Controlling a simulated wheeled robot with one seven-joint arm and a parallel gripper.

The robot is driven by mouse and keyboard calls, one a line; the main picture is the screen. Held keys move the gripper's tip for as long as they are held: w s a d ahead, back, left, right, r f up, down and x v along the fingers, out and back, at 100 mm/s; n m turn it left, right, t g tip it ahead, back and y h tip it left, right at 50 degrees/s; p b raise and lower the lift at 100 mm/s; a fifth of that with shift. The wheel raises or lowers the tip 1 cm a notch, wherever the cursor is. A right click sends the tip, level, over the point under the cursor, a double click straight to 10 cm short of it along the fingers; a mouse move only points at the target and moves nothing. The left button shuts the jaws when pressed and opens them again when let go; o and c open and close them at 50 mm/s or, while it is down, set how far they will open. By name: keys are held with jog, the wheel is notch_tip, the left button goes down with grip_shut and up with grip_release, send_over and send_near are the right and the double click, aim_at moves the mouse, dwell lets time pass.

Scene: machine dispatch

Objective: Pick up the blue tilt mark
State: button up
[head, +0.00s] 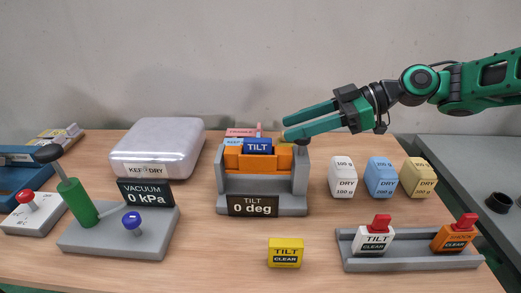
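The blue tilt mark (257,146) is a small blue block with white TILT lettering. It sits upright at the top of an orange piece (233,158) in the grey tilt stand (222,194), whose plate reads TILT 0 deg. My green gripper (284,129) reaches in from the right, its two fingers apart with a gap between them. The fingertips are above and just right of the blue mark in the picture. Nothing shows between the fingers, and whether they touch the stand cannot be told.
A yellow TILT CLEAR block (285,253) lies in front. A white KEEP DRY case (158,148) and a vacuum unit (115,238) are left.

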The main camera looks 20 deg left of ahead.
aim_at(264, 140)
jog(key=x, duration=0.8)
jog(key=shift+w+d+f, duration=0.1)
jog(key=shift+w+f, duration=0.05)
jog(key=shift+f, duration=0.2)
grip_shut()
